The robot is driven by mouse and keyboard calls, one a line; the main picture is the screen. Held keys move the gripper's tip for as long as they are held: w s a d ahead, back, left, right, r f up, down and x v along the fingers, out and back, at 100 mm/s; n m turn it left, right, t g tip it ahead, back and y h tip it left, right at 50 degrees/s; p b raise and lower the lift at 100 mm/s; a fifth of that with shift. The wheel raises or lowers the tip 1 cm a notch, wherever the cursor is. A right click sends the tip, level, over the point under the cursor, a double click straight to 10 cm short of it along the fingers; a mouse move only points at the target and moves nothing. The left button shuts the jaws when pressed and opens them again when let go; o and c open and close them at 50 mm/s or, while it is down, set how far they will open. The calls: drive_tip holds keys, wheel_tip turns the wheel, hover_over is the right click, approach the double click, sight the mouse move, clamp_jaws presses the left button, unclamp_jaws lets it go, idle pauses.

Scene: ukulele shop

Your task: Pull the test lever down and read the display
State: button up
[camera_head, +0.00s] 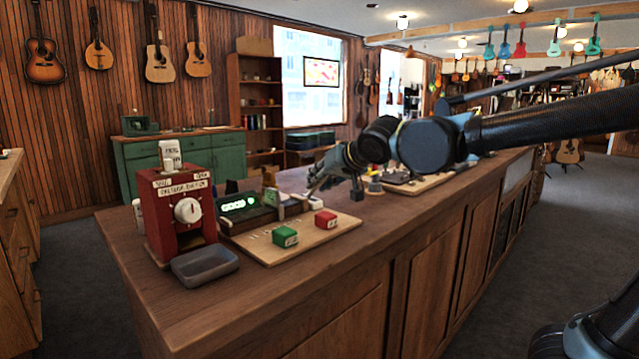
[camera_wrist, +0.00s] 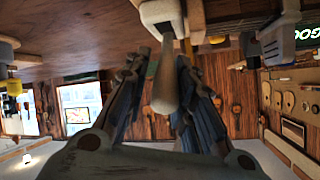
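The tester (camera_head: 262,213) is a dark box on a light wooden board on the counter. Its lit green display (camera_head: 238,203) is too small to read surely in the head view. In the wrist view, which is upside down, the display (camera_wrist: 306,31) shows green letters like "GOO", cut by the frame edge. The test lever (camera_wrist: 167,85) is a pale rod from a white mount, pointing between my fingers. My gripper (camera_head: 312,186) is beside the tester's right end. In the wrist view, my gripper (camera_wrist: 160,65) is open around the lever, with a gap on its left side; contact on the right is unclear.
A red machine (camera_head: 177,212) with a white knob and a grey tray (camera_head: 204,265) stand left of the tester. A green block (camera_head: 285,236) and a red block (camera_head: 326,219) sit at the board's front. The counter's front left (camera_head: 250,295) is clear.

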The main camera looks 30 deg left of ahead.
drive_tip(key=v, duration=1)
drive_tip(key=shift+d, duration=0.25)
drive_tip(key=shift+w+r, duration=0.1)
drive_tip(key=w+d+f+m+h, duration=0.1)
drive_tip(key=w+d+f, duration=0.1)
drive_tip(key=w+d, duration=0.3)
drive_tip(key=w+d+f+m+t+h, duration=0.1)
drive_tip(key=w+d+f+h, duration=0.1)
drive_tip(key=w+d, duration=0.3)
drive_tip(key=w+d+f+m+t+h, duration=0.1)
drive_tip(key=w+d+f, duration=0.3)
drive_tip(key=w+d, duration=0.1)
drive_tip(key=shift+w+d+f+h, duration=0.2)
drive_tip(key=shift+d+h, duration=0.1)
drive_tip(key=shift+d, duration=0.4)
drive_tip(key=d+f+m+h, duration=0.2)
drive_tip(key=d+f, duration=0.3)
drive_tip(key=d, duration=0.5)
drive_tip(key=w+d+f+m+h, duration=0.15)
drive_tip(key=d+f, duration=0.25)
drive_tip(key=d, duration=0.6)
drive_tip(key=d+f+m+h, duration=0.2)
drive_tip(key=d+f, duration=0.3)
drive_tip(key=d, duration=0.5)
drive_tip(key=s+f+g, duration=0.5)
drive_tip(key=s+f, duration=0.6)
drive_tip(key=s, duration=0.4)
drive_tip(key=shift+s+d+n+g, duration=0.15)
drive_tip(key=shift+d+n+g, duration=0.1)
drive_tip(key=shift+n+g, duration=0.1)
